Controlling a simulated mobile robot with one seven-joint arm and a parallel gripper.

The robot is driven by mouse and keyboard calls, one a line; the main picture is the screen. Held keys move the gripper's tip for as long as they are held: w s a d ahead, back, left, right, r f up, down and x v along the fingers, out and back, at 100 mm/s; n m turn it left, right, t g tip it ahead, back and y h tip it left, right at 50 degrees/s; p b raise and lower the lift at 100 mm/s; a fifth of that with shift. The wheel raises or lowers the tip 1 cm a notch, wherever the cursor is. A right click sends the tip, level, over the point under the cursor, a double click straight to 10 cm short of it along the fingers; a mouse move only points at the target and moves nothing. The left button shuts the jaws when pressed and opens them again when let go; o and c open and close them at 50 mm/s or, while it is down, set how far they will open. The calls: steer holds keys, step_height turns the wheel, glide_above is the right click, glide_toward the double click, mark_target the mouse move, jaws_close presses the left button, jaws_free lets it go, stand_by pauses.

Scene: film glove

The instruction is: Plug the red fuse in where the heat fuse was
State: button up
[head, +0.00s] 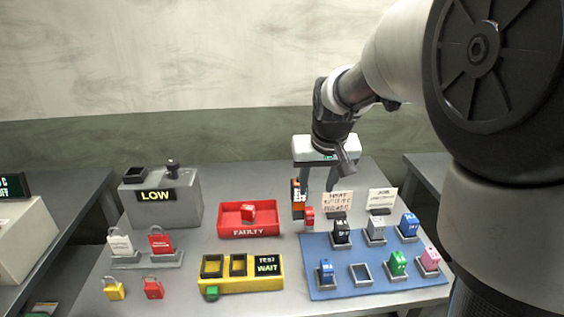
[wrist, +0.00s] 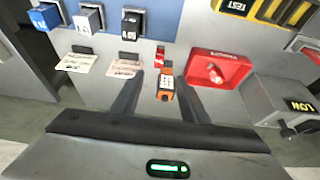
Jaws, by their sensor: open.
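My gripper (head: 318,190) points down over the back of the table, with its fingers apart. In the wrist view my gripper (wrist: 160,82) has an orange and black upright unit (wrist: 167,88) between or just beyond its fingers; contact cannot be told. That unit (head: 296,193) also shows in the head view. A small red block (head: 309,214), possibly the red fuse, is at its near side, and it shows in the wrist view (wrist: 160,55). Another red piece (head: 248,210) lies in the red FAULTY tray (head: 250,233). No heat label is readable.
A blue mat (head: 322,246) holds several coloured fuses in holders and one empty holder (head: 361,275). Two cards (head: 338,199) stand behind it. A yellow tester (head: 240,286) reads TEST WAIT. A grey LOW box (head: 180,209) and several padlocks (head: 153,288) are at the left.

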mark_target(310, 212)
steer(key=b+x, duration=0.1)
steer(key=x, duration=1)
steer(key=shift+w+b+x, duration=0.2)
steer(key=shift+b+x, duration=0.35)
steer(key=shift+x, duration=2.35)
steer(key=shift+d+r, duration=0.1)
steer(key=shift+c, duration=0.5)
jaws_close()
